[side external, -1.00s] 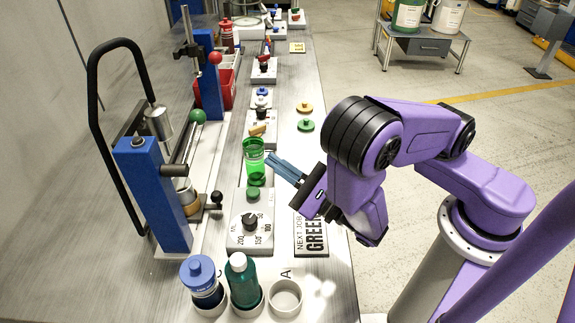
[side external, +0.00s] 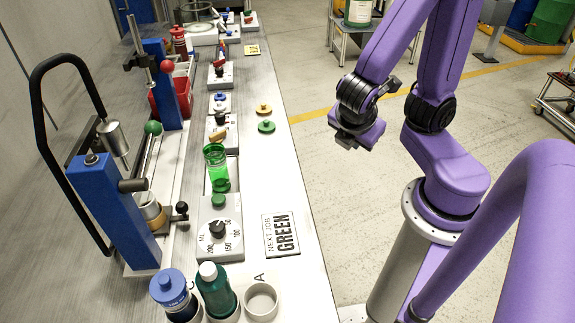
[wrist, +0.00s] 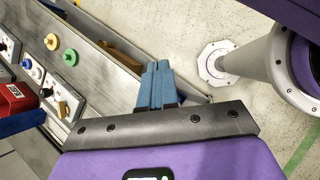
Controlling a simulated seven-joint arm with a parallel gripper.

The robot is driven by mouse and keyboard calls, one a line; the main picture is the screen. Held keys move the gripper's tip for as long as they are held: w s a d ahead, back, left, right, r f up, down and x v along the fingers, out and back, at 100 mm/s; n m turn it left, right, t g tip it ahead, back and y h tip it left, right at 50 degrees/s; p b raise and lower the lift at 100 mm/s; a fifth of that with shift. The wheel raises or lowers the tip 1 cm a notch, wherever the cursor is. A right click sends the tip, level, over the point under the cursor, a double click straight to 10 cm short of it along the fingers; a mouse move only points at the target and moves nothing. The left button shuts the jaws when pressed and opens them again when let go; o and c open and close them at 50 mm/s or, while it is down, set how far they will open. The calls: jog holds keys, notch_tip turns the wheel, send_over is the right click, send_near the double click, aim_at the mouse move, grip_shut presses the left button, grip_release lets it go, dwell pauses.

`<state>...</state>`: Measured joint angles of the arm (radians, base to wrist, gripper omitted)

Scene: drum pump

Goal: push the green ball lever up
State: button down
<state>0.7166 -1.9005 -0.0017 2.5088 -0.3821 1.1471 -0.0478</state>
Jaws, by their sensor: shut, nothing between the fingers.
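The green ball (side external: 153,127) is on the end of a metal lever on the blue press (side external: 118,210), at the left of the bench in the side view. The lever slants upward toward the ball. My gripper (side external: 345,146) is to the right of the bench, well away from the lever and touching nothing. Its blue fingers are mostly hidden in the side view. In the wrist view the fingers (wrist: 157,84) are together and empty, above the bench edge. The green ball is not visible in the wrist view.
A clear green cup (side external: 216,168) stands near the dial box (side external: 219,228). A blue-capped bottle (side external: 172,294) and a teal bottle (side external: 215,288) stand in front. A sign (side external: 281,234) reads GREEN.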

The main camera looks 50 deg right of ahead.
jog(key=s+a+r+m+g+y, duration=0.2)
jog(key=a+m+g+y, duration=0.85)
jog(key=m, duration=0.65)
jog(key=m+t+y, duration=0.6)
jog(key=m+y, duration=1.2)
jog(key=m, duration=1.1)
send_near(155, 137)
jog(key=x, duration=0.4)
jog(key=shift+s+a+r, duration=0.2)
jog(key=shift+a+r, duration=0.05)
jog(key=shift+r+n, duration=0.1)
jog(key=shift+n, duration=0.2)
